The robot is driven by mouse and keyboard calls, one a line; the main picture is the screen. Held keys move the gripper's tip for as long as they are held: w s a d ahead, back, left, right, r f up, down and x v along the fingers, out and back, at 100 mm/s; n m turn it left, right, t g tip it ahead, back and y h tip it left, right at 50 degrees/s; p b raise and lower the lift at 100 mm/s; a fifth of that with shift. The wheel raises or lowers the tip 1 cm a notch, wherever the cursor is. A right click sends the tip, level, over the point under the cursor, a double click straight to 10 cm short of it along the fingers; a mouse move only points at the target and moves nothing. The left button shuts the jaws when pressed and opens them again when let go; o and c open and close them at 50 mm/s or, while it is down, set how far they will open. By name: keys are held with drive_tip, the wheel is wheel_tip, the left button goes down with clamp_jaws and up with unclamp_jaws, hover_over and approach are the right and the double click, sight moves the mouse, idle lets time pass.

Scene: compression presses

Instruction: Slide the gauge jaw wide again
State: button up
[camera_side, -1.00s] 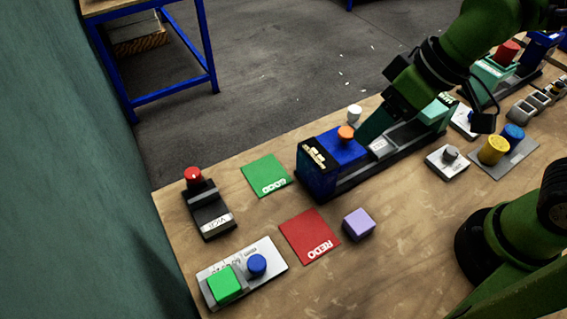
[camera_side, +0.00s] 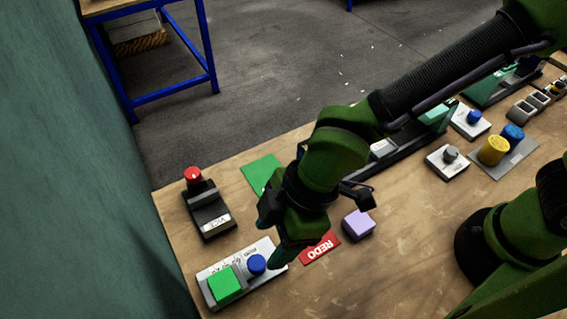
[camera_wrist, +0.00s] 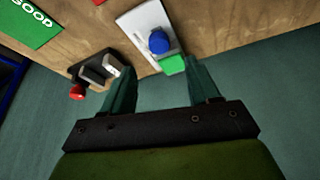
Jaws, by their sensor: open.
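The gauge appears to be the pale plate with small markings (camera_side: 271,248) at the front left of the bench. A green block (camera_side: 224,286) and a round blue knob (camera_side: 256,264) sit close together on it. The wrist view shows the plate (camera_wrist: 140,22), the blue knob (camera_wrist: 159,42) and the green block (camera_wrist: 172,64) too. My gripper (camera_side: 280,258) points down beside the blue knob, on its right in the side view. In the wrist view its two teal fingers (camera_wrist: 162,76) are apart with nothing held; the green block shows beyond the gap. Exact fingertip height is unclear.
A black vice with a red knob (camera_side: 193,175) stands at the left. A lilac cube (camera_side: 358,225) sits right of the red REDO mat (camera_side: 322,248). The green mat (camera_side: 262,172) is behind my wrist.

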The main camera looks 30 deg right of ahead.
sight(256, 263)
drive_tip(key=x, duration=0.7)
drive_tip(key=shift+a+f, duration=0.15)
drive_tip(key=shift+f, duration=0.1)
drive_tip(key=shift+c, duration=0.3)
